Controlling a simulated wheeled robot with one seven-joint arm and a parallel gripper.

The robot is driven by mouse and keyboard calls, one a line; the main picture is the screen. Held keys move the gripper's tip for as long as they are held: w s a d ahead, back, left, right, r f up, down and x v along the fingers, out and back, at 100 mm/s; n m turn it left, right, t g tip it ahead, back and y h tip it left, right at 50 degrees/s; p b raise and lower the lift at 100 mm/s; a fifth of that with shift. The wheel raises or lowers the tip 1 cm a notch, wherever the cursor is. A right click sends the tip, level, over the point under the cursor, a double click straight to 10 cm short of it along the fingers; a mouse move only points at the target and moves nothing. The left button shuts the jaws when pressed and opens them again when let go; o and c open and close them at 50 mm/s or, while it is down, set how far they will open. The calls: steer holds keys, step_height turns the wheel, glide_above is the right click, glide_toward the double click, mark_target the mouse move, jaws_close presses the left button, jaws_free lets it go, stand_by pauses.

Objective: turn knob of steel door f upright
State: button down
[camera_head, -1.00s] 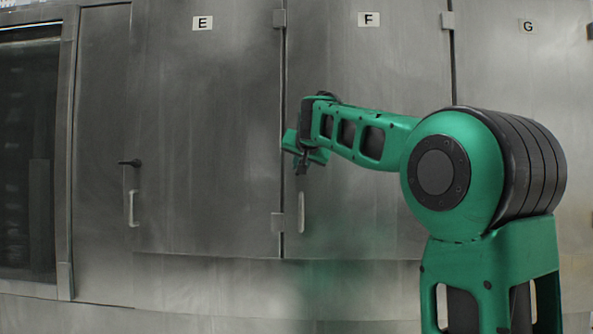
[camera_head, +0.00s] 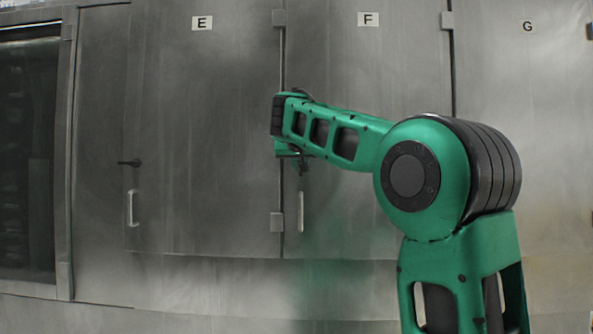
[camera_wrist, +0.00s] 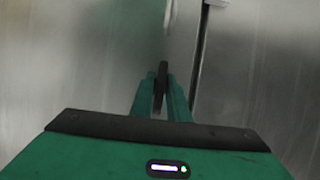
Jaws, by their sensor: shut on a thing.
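Steel door F (camera_head: 375,190) is closed, with its letter plate (camera_head: 368,19) near the top. My gripper (camera_wrist: 161,92) is shut on the black knob (camera_wrist: 161,76) of door F, between its two green fingers in the wrist view. The knob's visible part looks long and narrow and runs roughly along the door seam. In the head view my wrist hides most of the gripper, and a dark part, probably the knob (camera_head: 303,168), shows just below it.
The pale handle (camera_head: 300,212) of door F sits below the gripper, beside the seam (camera_wrist: 201,60). Door E (camera_head: 200,130) is to the left, with a black knob (camera_head: 130,162) lying level and its own handle (camera_head: 131,208). Door G (camera_head: 525,130) is to the right.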

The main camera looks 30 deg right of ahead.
steer(key=shift+w+a+r, duration=0.1)
steer(key=shift+a+r, duration=0.1)
steer(key=c, duration=1.8)
jaws_free()
steer(key=shift+c, duration=0.2)
steer(key=shift+f, duration=0.1)
steer(key=v, duration=1)
steer(key=shift+s+a, duration=0.2)
steer(key=shift+s, duration=0.1)
